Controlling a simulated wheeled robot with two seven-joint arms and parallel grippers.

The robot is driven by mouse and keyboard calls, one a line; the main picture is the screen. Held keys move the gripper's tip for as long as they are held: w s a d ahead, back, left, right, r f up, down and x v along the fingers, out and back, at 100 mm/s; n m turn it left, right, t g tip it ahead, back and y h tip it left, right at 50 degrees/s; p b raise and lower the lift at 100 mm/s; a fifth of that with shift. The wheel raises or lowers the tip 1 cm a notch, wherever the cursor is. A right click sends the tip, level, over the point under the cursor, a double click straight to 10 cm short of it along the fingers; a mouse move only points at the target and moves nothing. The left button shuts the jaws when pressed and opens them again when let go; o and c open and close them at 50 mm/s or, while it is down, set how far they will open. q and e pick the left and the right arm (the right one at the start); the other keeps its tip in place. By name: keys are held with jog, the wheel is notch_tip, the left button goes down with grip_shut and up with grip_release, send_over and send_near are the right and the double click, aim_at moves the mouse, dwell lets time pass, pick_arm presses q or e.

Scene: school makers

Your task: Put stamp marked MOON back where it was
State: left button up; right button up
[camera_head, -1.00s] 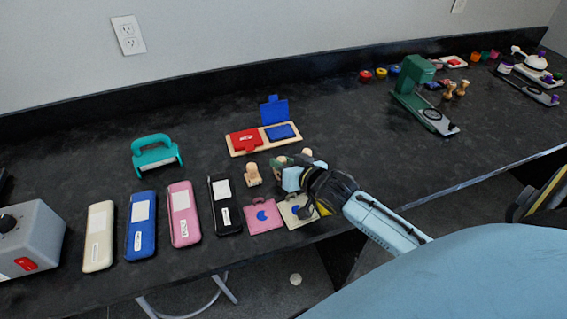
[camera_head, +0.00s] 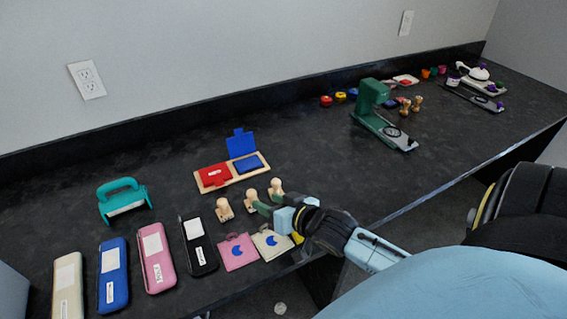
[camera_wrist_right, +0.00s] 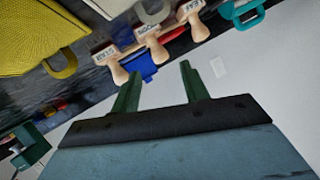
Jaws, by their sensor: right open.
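Three wooden stamps stand in a row on the black counter: a left one (camera_head: 224,209), a middle one (camera_head: 251,196) and a right one (camera_head: 276,187). In the right wrist view they show at the top as left (camera_wrist_right: 112,62), middle (camera_wrist_right: 152,40) and right (camera_wrist_right: 194,18), with small labels. I cannot surely read which is marked MOON. My right gripper (camera_head: 262,208) is just in front of the middle and right stamps. In the wrist view its two green fingers (camera_wrist_right: 160,72) are apart with nothing held between them. My left gripper is out of view.
A wooden tray (camera_head: 232,183) with red and blue ink pads lies behind the stamps. Pink (camera_head: 238,254) and cream (camera_head: 268,246) tote pieces with blue moon prints lie in front, near the counter edge. Several cases lie left. A green press (camera_head: 378,115) stands right; the counter between is clear.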

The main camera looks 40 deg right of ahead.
jog(key=v, duration=0.4)
jog(key=shift+s+r+p, duration=0.1)
jog(key=shift+s+p, duration=0.2)
jog(key=shift+s+r, duration=0.1)
jog(key=shift+s, duration=0.1)
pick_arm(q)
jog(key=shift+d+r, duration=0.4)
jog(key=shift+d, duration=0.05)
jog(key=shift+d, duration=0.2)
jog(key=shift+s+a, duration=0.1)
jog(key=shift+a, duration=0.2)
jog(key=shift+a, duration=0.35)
